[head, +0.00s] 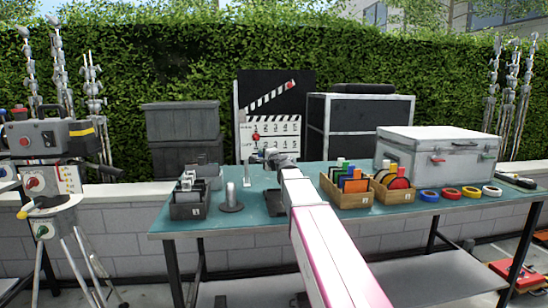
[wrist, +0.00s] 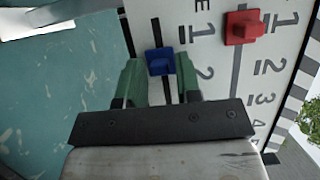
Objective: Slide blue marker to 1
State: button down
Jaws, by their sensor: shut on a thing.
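The blue marker (wrist: 160,62) is a small block on a dark slot in the white clapperboard (wrist: 222,75). In the wrist view it lies between the green fingertips of my gripper (wrist: 159,72), which is shut on it. The printed 1 and 2 of its row are just to its right; it sits about between their levels. In the head view the clapperboard (head: 285,126) stands upright at the back of the table, and my gripper (head: 275,158) is at its lower part, hiding the blue marker.
A red marker (wrist: 243,27) sits on a parallel slot, near its own 1. The teal table (head: 245,221) holds a grey bin (head: 188,211), wooden boxes (head: 350,200), a silver case (head: 435,148) and tape rolls (head: 449,193). A tripod with equipment (head: 55,180) stands at left.

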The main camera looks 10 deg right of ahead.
aim_at(253, 154)
jog(key=shift+a, duration=1.35)
jog(key=c, duration=1)
grip_release()
jog(key=shift+a, duration=0.15)
jog(key=shift+c, duration=0.2)
jog(key=v, duration=1)
jog(key=shift+s, duration=0.4)
